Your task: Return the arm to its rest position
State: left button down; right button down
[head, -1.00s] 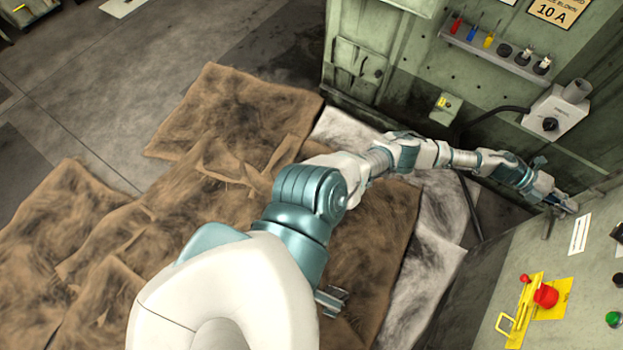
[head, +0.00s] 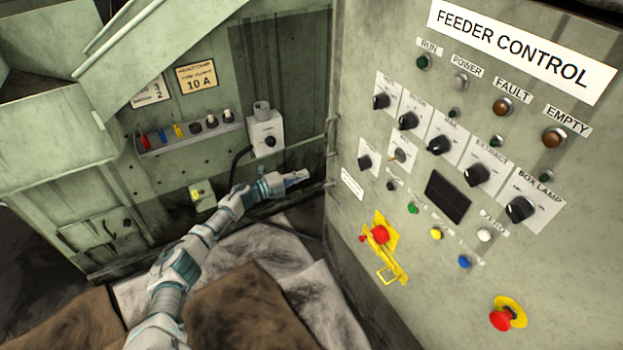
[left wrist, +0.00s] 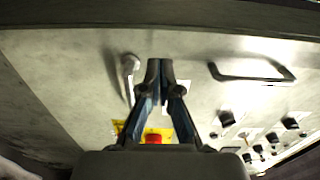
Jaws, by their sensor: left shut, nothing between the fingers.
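My left arm reaches in from the bottom left in the head view. Its gripper (head: 297,176) is by the left edge of the feeder control panel (head: 400,300), left of a small white label. In the left wrist view the gripper's two fingers (left wrist: 160,68) meet at the tips, with nothing between them. They point along the grey panel face, and I cannot tell how far off it they are. My right gripper is in neither view.
The panel carries knobs, lamps, a yellow bracket with a red button (head: 380,234) and another red button (head: 502,318). A grey switch box (head: 265,135) and a tool shelf (head: 190,138) are on the green machine behind. Brown cardboard (head: 240,312) lies below.

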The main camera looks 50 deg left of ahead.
pick_arm(q)
jog(key=shift+s+a, duration=0.6)
jog(key=shift+a, duration=0.15)
jog(key=shift+s+a, duration=0.55)
jog(key=shift+a, duration=0.2)
